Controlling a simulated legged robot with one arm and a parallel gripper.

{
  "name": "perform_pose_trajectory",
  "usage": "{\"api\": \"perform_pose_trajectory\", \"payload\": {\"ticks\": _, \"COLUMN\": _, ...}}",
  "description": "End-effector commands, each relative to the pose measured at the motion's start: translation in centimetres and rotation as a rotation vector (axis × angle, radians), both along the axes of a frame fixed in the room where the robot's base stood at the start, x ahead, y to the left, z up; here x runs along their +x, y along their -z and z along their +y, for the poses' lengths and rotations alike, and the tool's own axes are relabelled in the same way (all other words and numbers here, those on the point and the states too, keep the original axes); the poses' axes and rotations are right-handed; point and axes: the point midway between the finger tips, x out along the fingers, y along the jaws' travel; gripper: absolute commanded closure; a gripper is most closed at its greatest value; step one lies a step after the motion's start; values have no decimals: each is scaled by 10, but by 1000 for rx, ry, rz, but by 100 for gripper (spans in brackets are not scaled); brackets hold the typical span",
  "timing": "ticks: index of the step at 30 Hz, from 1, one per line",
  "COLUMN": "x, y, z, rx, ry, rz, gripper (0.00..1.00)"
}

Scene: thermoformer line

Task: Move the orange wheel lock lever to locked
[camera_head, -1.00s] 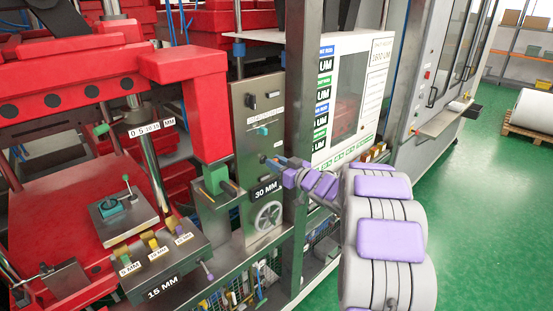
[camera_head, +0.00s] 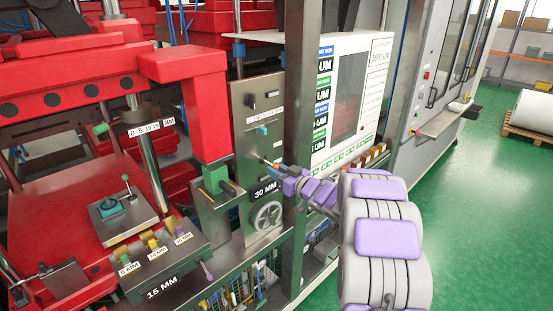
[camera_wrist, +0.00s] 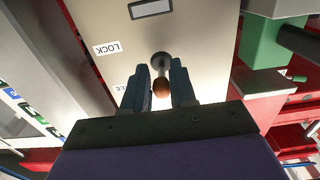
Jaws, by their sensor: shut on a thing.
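The wheel lock lever shows in the wrist view as an orange knob (camera_wrist: 161,88) on a dark round mount, on a pale metal panel. My gripper (camera_wrist: 161,76) has one dark finger on each side of the knob and is shut on it. An upside-down LOCK label (camera_wrist: 107,48) lies up and left of the knob. A second label, partly hidden by the left finger, shows the letters "EE". In the head view my gripper (camera_head: 285,170) is at the grey panel (camera_head: 256,120), above the handwheel (camera_head: 267,215); the lever is hard to make out there.
A 30 MM plate (camera_head: 266,189) sits just below my gripper. A green block (camera_head: 216,180) juts out to its left. A grey upright post (camera_head: 299,110) stands close on the right, beside a white display cabinet (camera_head: 345,95). Open green floor (camera_head: 480,200) lies farther right.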

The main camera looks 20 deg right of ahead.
Motion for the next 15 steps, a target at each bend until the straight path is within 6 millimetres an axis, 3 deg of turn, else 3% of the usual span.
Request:
{"api": "perform_pose_trajectory", "payload": {"ticks": 4, "x": 1, "y": 10, "z": 1, "rx": 1, "ry": 0, "rz": 6, "gripper": 100}}
{"api": "perform_pose_trajectory", "payload": {"ticks": 15, "x": 2, "y": 11, "z": 1, "rx": 1, "ry": 0, "rz": 4, "gripper": 100}}
